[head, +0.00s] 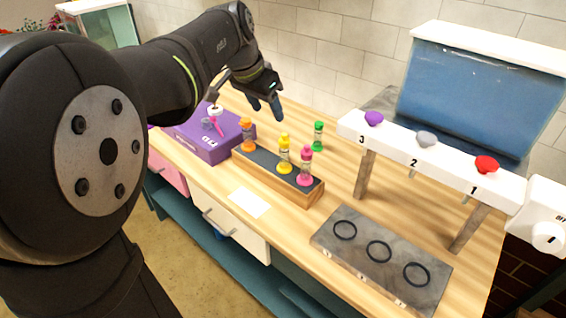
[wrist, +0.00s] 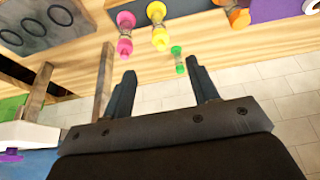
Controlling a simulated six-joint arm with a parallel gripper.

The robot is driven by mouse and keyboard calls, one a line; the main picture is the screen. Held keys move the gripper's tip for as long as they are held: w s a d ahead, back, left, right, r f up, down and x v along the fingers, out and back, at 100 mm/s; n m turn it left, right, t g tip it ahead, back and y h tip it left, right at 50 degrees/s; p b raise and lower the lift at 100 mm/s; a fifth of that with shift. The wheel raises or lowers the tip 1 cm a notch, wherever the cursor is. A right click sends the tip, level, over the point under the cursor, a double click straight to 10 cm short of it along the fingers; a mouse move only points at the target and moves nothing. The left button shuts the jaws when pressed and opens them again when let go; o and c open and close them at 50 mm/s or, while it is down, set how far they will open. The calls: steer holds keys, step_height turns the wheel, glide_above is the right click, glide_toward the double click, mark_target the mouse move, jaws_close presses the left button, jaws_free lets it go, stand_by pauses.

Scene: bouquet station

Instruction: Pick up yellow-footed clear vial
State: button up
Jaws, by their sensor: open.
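The yellow-footed clear vial (head: 284,155) stands upright on the dark top of a wooden rack (head: 307,198), between an orange vial (head: 248,135) and a pink vial (head: 306,166). It has a yellow cap and a yellow foot. In the wrist view the yellow vial (wrist: 158,25) shows near the top, beyond my fingers. A green vial (head: 318,136) stands on the table behind the rack. My gripper (head: 265,104) is open and empty, above and behind the rack. In the wrist view its two fingers (wrist: 163,80) are spread wide, with the green vial (wrist: 178,58) beyond the gap.
A purple box (head: 196,145) with a small pink item on it is left of the rack. A numbered white stand (head: 440,165) on wooden legs and a grey slab with black rings (head: 392,277) are to the right. A white card (head: 249,203) lies in front.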

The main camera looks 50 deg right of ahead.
mark_target(281, 142)
steer(key=x, duration=1.2)
steer(key=shift+d, duration=0.1)
steer(key=shift+d+x, duration=0.15)
steer(key=shift+x, duration=1.15)
steer(key=shift+d+x, duration=0.1)
steer(key=shift+x, duration=1.25)
steer(key=shift+r, duration=0.15)
jaws_close()
